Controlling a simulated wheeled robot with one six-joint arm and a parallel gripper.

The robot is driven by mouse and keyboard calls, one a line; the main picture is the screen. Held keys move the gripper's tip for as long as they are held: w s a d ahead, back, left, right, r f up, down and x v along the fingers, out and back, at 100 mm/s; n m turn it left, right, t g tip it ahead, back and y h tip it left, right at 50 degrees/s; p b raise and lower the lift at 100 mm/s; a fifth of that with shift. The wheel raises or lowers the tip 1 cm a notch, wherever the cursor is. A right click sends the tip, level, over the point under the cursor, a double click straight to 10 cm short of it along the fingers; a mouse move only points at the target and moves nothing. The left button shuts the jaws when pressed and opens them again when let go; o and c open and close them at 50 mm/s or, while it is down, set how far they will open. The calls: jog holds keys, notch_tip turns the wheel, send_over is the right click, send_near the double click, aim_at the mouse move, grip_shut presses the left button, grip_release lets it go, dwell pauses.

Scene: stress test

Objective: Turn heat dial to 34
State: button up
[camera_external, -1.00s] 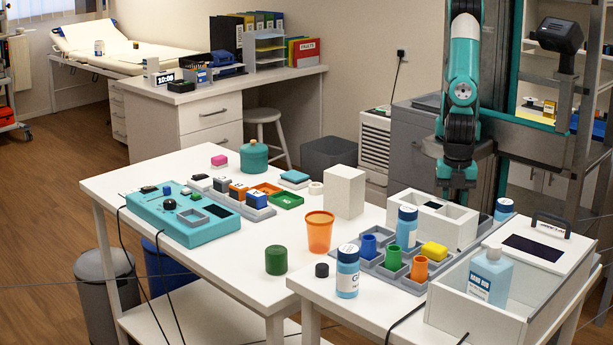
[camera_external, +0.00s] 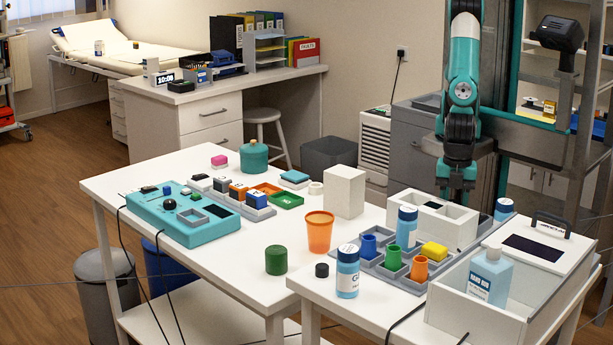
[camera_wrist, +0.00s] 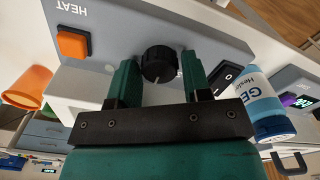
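The heat dial (camera_wrist: 160,64) is a round black knob with a pale pointer mark, on a grey panel (camera_wrist: 215,35) lettered HEAT in the wrist view. My gripper (camera_wrist: 158,60) is open, with one teal finger on each side of the dial. Gaps show between the fingers and the knob, and I cannot tell how far the fingertips stand from the panel. No scale numbers are readable around the dial. In the external view my gripper (camera_external: 456,186) points down behind the white divided box; the dial cannot be made out there.
In the wrist view an orange square button (camera_wrist: 73,43) and a black rocker switch (camera_wrist: 226,77) flank the dial. A blue-white bottle (camera_wrist: 262,105) is close to the right finger. A display with green digits (camera_wrist: 303,101) sits at the right.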

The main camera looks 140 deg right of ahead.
aim_at(453, 201)
notch_tip(453, 201, up, 18)
jog(key=shift+f, duration=0.25)
dwell(0.3)
